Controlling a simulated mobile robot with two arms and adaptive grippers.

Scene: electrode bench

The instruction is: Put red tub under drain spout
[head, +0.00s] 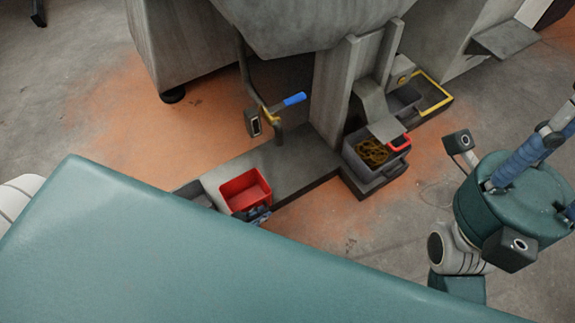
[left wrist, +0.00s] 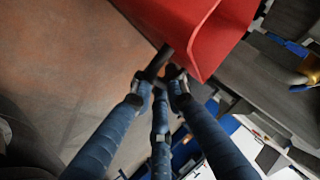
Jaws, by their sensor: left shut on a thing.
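The red tub (head: 236,187) is at the near left end of the low grey plinth, open side up and apparently empty. It also fills the top of the left wrist view (left wrist: 190,25). My left gripper (head: 259,214) is shut on the tub's near edge; in the left wrist view its dark fingertips (left wrist: 166,72) meet at the red rim. I cannot tell whether the tub touches the plinth. The drain spout (head: 277,132) seems to be the bent pipe with a blue-handled valve (head: 293,99), behind and right of the tub. My right gripper (head: 530,155) shows partly; its fingertips are unclear.
The grey plinth (head: 290,165) runs from the tub to a grey post (head: 335,90). A grey bin (head: 372,172) with brown shavings and a red handle stands under a chute (head: 378,112). A yellow-rimmed tray (head: 432,97) lies behind. Orange-stained floor (head: 120,120) is clear at left.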

